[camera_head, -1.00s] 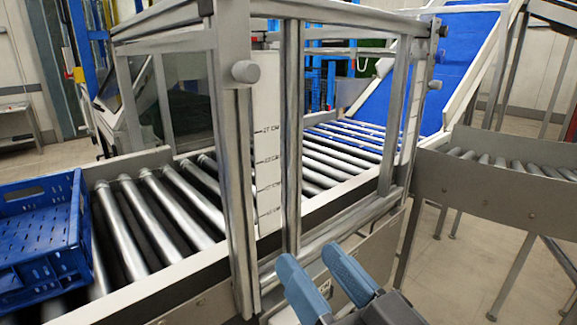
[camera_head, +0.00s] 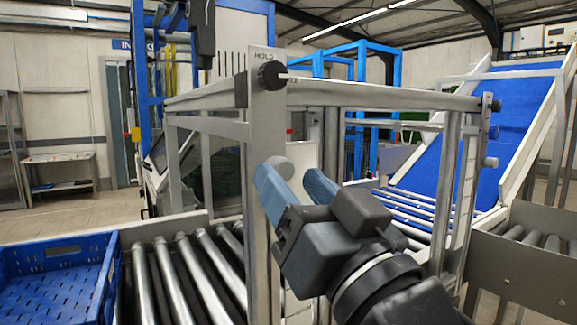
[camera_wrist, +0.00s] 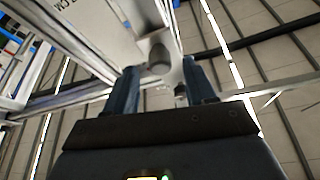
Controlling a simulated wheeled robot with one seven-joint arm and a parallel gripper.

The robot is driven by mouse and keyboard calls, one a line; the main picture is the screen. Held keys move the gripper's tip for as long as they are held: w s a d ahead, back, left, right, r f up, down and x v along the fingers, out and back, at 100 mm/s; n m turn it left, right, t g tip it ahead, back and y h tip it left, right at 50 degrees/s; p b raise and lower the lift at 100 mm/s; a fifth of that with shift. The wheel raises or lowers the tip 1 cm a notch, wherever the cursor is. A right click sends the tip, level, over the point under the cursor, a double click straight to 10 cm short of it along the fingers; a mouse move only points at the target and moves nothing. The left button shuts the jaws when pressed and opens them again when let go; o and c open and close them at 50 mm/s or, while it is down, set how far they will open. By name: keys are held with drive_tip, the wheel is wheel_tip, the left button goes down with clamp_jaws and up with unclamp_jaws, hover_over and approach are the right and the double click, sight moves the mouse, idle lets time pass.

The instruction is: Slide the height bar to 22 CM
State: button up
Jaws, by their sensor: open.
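A light grey round knob (camera_head: 278,165) stands out from the near left post (camera_head: 264,130) of the metal frame, partly behind my gripper's left finger. It also shows in the wrist view (camera_wrist: 158,58), between my fingers and beyond them. I cannot tell whether they touch it. My gripper (camera_head: 291,180) is open, with blue fingers apart and pointing up at the post. A pale panel (camera_wrist: 95,20) with "CM" lettering shows at the wrist view's upper left. The 22 CM mark is not visible now, and which rail is the height bar is unclear.
A black knob (camera_head: 268,75) under a "HOLD" label sits higher on the same post. Another grey knob (camera_head: 490,162) is on the right post. A blue crate (camera_head: 60,252) rests at the left of the roller conveyor (camera_head: 185,270). A blue ramp (camera_head: 490,125) rises behind.

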drive_tip(key=shift+x, duration=1.25)
drive_tip(key=shift+c, duration=0.5)
clamp_jaws()
